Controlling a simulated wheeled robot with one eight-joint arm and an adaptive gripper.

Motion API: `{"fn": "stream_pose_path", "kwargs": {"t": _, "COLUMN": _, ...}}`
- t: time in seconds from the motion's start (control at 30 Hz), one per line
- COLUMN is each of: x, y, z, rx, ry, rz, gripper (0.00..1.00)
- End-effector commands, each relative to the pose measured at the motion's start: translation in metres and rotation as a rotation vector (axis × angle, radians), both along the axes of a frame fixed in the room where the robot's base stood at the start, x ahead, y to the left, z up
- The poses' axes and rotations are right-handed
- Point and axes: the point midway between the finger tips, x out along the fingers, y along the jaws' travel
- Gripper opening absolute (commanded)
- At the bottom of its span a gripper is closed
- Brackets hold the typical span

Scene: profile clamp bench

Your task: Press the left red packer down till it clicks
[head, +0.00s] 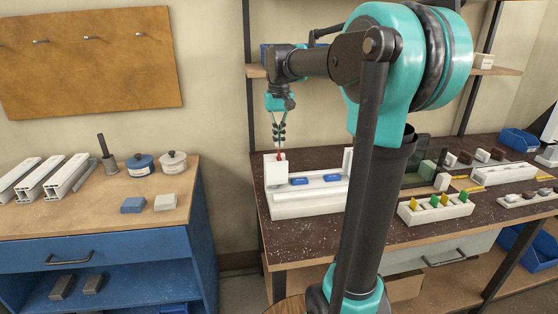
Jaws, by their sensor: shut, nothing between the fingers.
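A long white profile (312,204) lies on the dark bench, with a taller white block (274,171) at its left end. A small red packer (280,156) shows at this left block, mostly hidden or very small. Two blue packers (299,181) sit on the profile to the right of it. My gripper (280,147) points down, shut and empty, with its tips right at or just above the red packer. I cannot tell whether they touch it. No other red packer shows; my arm hides part of the profile's right side.
A white rack (435,209) with yellow and green pieces stands to the right on the bench (300,233). More white racks and a blue bin (518,140) are farther right. A blue cabinet (95,252) with white profiles and pots on top stands at left.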

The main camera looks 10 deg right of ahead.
Motion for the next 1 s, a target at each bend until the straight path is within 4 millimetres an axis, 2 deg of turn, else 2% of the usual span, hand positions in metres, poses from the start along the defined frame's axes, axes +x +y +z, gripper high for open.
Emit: {"fn": "stream_pose_path", "kwargs": {"t": 1.0, "x": 0.0, "y": 0.0, "z": -0.015, "rx": 0.0, "ry": 0.0, "rz": 0.0, "gripper": 0.0}}
